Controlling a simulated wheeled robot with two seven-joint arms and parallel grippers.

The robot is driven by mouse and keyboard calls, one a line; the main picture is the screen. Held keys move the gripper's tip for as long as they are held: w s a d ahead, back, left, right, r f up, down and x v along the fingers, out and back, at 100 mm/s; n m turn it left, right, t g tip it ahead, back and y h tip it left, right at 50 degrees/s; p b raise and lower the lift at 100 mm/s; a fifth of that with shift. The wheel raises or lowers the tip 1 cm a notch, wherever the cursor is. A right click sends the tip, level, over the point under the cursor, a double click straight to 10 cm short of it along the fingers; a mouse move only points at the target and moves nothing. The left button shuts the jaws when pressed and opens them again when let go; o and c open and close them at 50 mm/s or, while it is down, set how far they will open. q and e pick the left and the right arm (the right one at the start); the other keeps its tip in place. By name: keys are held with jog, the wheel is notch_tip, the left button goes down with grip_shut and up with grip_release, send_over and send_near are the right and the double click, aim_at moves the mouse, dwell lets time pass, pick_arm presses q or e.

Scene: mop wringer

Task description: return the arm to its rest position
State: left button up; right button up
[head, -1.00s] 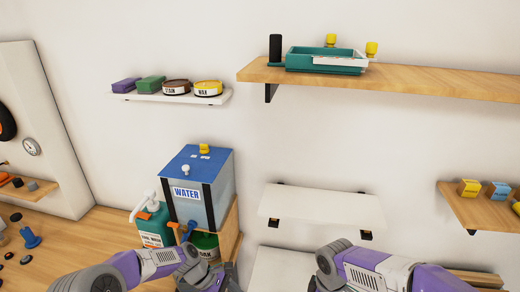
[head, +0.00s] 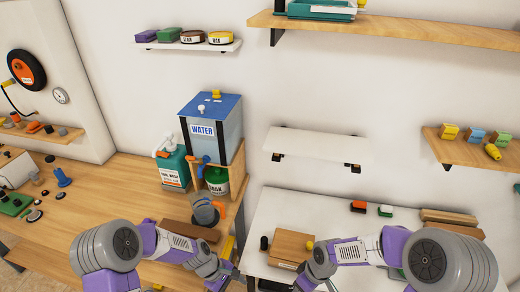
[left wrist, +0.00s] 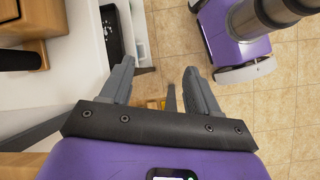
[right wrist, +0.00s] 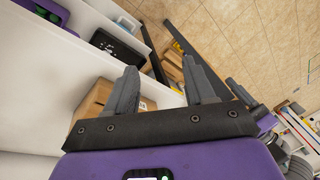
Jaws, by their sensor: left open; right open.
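My left arm (head: 175,247) comes in at the lower left of the head view, and its forearm slopes down to the bottom edge. In the left wrist view the left gripper (left wrist: 157,70) is open and empty, with its fingers apart above the tiled floor beside white furniture. My right arm (head: 350,250) comes in from the lower right. In the right wrist view the right gripper (right wrist: 160,68) is open and empty, over a wooden box (right wrist: 92,103) and a white surface. Whether it touches the box cannot be told.
A blue-lidded water tank (head: 212,122) stands behind the left arm, beside a green pump bottle (head: 173,168). A wooden block (head: 291,247) lies on the white table (head: 335,212) between the arms. An empty white shelf (head: 318,143) is above it.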

pick_arm(q)
jog(key=s+a+f+m+t+y+b, duration=0.1)
jog(key=s+f+m+b, duration=0.1)
jog(key=s+f+m, duration=0.6)
jog(key=s+f, duration=0.3)
jog(key=s, duration=0.3)
jog(key=shift+s+a+m+t+y, duration=0.15)
jog(key=shift+a+m+t+y, duration=0.15)
jog(key=shift+m+t, duration=0.1)
pick_arm(e)
jog(key=s+a+f+m, duration=0.1)
jog(key=s+f+m, duration=0.4)
jog(key=f, duration=0.3)
jog(key=s+a+f+m+t+y, duration=0.1)
jog(key=s+a+f+m, duration=0.1)
jog(key=s+f+m, duration=0.3)
notch_tip(320, 180, down, 5)
jog(key=shift+s+r+m, duration=0.2)
jog(key=shift+s+m, duration=0.2)
jog(key=shift+s, duration=0.1)
